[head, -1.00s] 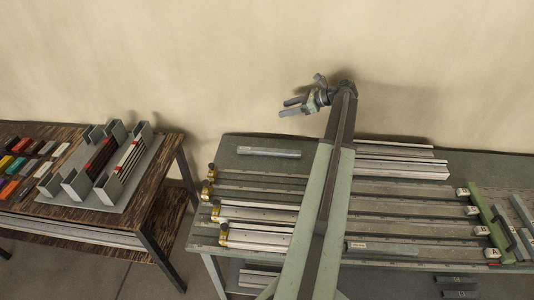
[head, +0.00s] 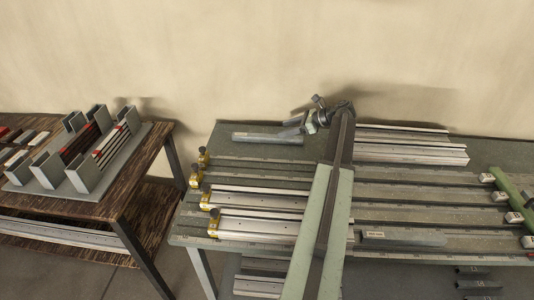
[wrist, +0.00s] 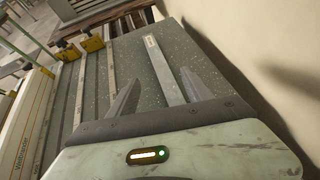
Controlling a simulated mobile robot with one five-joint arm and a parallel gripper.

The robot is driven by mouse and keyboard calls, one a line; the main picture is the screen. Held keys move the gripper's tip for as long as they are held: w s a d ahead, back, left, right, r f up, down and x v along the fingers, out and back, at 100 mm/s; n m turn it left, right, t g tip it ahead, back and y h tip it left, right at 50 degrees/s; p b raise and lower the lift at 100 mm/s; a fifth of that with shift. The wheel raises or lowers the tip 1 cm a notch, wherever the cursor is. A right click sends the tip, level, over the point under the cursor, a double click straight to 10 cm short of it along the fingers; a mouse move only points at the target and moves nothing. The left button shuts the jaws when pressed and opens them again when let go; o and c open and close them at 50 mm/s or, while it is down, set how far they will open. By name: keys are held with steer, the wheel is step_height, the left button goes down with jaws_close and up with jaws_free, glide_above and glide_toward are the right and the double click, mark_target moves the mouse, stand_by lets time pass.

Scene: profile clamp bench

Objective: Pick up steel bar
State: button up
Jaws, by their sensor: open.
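A plain grey steel bar (head: 265,139) lies flat near the back left of the green-grey bench (head: 228,128). It has a pale label at its far end in the wrist view (wrist: 163,62). My gripper (head: 290,127) is open and empty, at the right end of the bar in the head view. In the wrist view the two fingers (wrist: 160,77) point along the bench top, one on each side of the bar. I cannot tell how high the fingers are above it.
Clamp rails with yellow-black stops (head: 212,222) run across the bench in front of the bar. A labelled grey bar (head: 402,237) lies at front right. The wall (wrist: 235,45) is close behind. A wooden table (head: 150,180) with a slotted rack stands left, across a gap.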

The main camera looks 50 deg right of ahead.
mark_target(270, 136)
steer(key=shift+f, duration=0.65)
steer(key=shift+b+x, duration=0.75)
steer(key=shift+x, duration=0.6)
steer(key=b+x, duration=0.2)
steer(key=x, duration=0.2)
steer(key=shift+w+f+b, duration=0.3)
steer(key=shift+f+b, duration=0.05)
steer(key=shift+b, duration=0.05)
steer(key=shift+w+a, duration=0.1)
steer(key=shift+w, duration=0.05)
steer(key=shift+r, duration=0.15)
jaws_close()
